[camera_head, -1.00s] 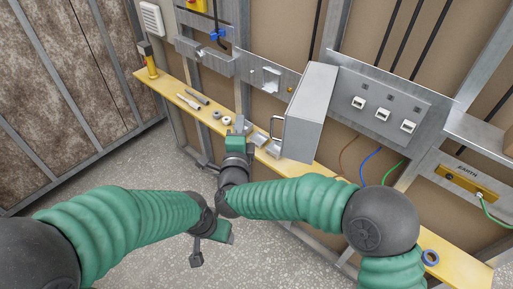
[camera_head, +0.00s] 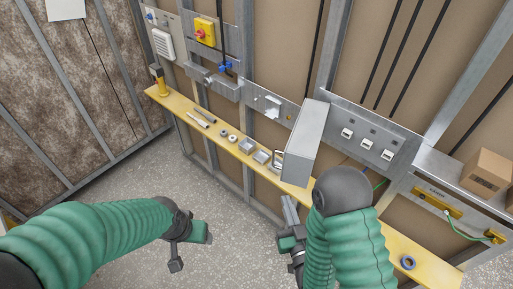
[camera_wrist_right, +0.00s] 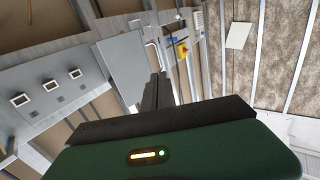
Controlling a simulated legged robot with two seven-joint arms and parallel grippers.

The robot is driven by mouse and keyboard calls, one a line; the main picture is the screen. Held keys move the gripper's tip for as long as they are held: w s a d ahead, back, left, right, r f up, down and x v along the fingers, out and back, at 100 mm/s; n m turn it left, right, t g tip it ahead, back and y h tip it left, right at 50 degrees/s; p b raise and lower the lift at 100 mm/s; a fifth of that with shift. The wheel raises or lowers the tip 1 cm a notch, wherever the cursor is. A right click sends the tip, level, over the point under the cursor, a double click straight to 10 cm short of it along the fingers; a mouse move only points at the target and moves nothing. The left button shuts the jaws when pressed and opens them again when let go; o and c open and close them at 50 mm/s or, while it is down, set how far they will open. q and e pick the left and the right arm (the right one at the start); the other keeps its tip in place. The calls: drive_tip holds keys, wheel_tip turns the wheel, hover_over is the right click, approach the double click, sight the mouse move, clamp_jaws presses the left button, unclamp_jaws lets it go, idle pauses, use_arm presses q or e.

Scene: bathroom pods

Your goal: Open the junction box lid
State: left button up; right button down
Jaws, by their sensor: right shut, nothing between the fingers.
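The junction box (camera_head: 310,138) is a light grey metal box standing out from the wall frame right of centre in the head view. A pale handle (camera_head: 278,160) is on its left-hand face near the bottom. The lid looks closed, though that face is seen edge-on. The box's grey side (camera_wrist_right: 122,66) also shows in the right wrist view. My right gripper (camera_head: 290,208) is shut and empty, below the box and apart from the handle; its dark fingers (camera_wrist_right: 157,92) point toward the box area. My left gripper (camera_head: 202,236) hangs over the floor at lower left; its jaws are unclear.
A narrow yellow shelf (camera_head: 385,232) runs below the box, holding tools, small grey parts and a blue tape roll (camera_head: 407,262). A socket panel (camera_head: 370,135) is right of the box. A cardboard box (camera_head: 486,172) stands on a bracket at right. Floor at left is open.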

use_arm(q)
drive_tip(key=s+f+b+x, duration=0.1)
drive_tip(key=s+b+x, duration=0.1)
drive_tip(key=b+x, duration=0.85)
use_arm(e)
drive_tip(key=p, duration=0.2)
approach(273, 160)
drive_tip(key=shift+n, duration=0.3)
drive_tip(key=p+x, duration=0.2)
drive_tip(key=x, duration=0.4)
drive_tip(key=shift+w+r+p, duration=0.1)
drive_tip(key=shift+p, duration=0.2)
drive_tip(key=shift+w+f, duration=0.2)
drive_tip(key=shift+w, duration=0.3)
use_arm(q)
drive_tip(key=w+v, duration=0.1)
drive_tip(key=v, duration=0.5)
drive_tip(key=shift+w+d, duration=0.2)
drive_tip(key=shift+d, duration=0.1)
drive_tip(key=shift+s+r, duration=0.1)
drive_tip(key=shift+s, duration=0.05)
use_arm(e)
drive_tip(key=shift+s+r, duration=0.1)
drive_tip(key=shift+s, duration=0.1)
